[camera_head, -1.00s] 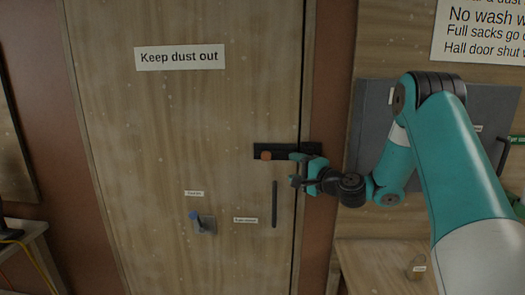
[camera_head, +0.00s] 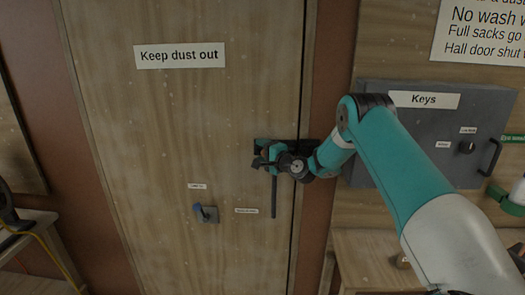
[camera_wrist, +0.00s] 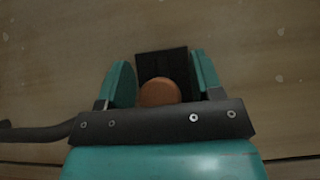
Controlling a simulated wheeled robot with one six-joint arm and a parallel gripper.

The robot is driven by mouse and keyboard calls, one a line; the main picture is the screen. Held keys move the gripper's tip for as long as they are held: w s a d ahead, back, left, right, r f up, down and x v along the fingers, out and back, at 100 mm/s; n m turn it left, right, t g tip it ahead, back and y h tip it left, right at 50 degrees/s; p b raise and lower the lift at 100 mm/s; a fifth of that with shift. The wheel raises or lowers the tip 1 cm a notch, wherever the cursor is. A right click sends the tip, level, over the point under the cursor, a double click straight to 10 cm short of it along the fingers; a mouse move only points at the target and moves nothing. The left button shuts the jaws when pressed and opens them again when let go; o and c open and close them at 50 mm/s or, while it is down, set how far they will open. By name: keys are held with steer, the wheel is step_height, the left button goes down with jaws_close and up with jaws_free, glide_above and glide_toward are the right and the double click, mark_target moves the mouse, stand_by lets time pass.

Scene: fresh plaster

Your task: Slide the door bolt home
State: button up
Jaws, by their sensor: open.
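The door bolt has a dark plate (camera_head: 312,145) set across the right edge of the wooden door (camera_head: 200,110). Its round orange-brown knob (camera_wrist: 159,92) shows in the wrist view between my two teal fingers, in front of the dark plate. My gripper (camera_head: 264,158) is at the bolt in the head view and hides the knob and the left part of the plate there. The fingers (camera_wrist: 162,80) are open, one on each side of the knob, with a gap visible on both sides.
A vertical dark pull handle (camera_head: 274,197) is just below my gripper. A grey key cabinet (camera_head: 440,130) with a handle is on the wall at right, behind my arm.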

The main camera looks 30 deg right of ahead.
jaws_close()
steer(key=s+d+b, duration=0.1)
steer(key=d+b, duration=0.2)
steer(key=s+d+b, duration=0.1)
steer(key=shift+s+d+b, duration=0.35)
jaws_free()
steer(key=shift+s+d, duration=0.1)
steer(key=shift+d, duration=0.1)
steer(key=shift+a, duration=0.1)
